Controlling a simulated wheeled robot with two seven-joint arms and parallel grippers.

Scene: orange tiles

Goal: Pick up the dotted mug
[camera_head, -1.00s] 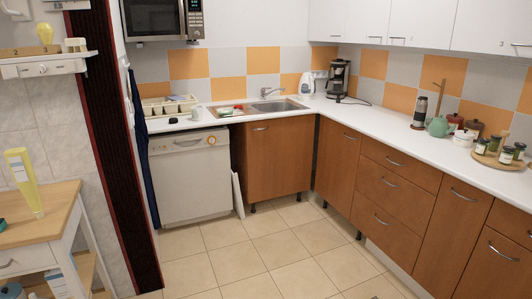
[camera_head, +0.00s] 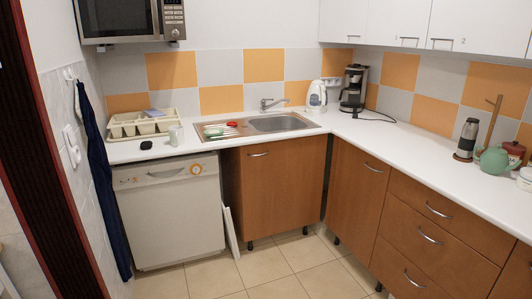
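A small pale mug (camera_head: 176,136) stands on the white counter, between the dish rack and the sink. It is too small in the view to tell whether it has dots. Neither of my grippers shows in the head view.
The counter (camera_head: 365,143) turns a corner and runs along the right. A dish rack (camera_head: 128,131), black object (camera_head: 146,145), sink (camera_head: 280,123), kettle (camera_head: 317,96), coffee maker (camera_head: 353,88) and teapot (camera_head: 492,160) stand on it. Tiled floor (camera_head: 265,265) lies clear before the dishwasher (camera_head: 170,215).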

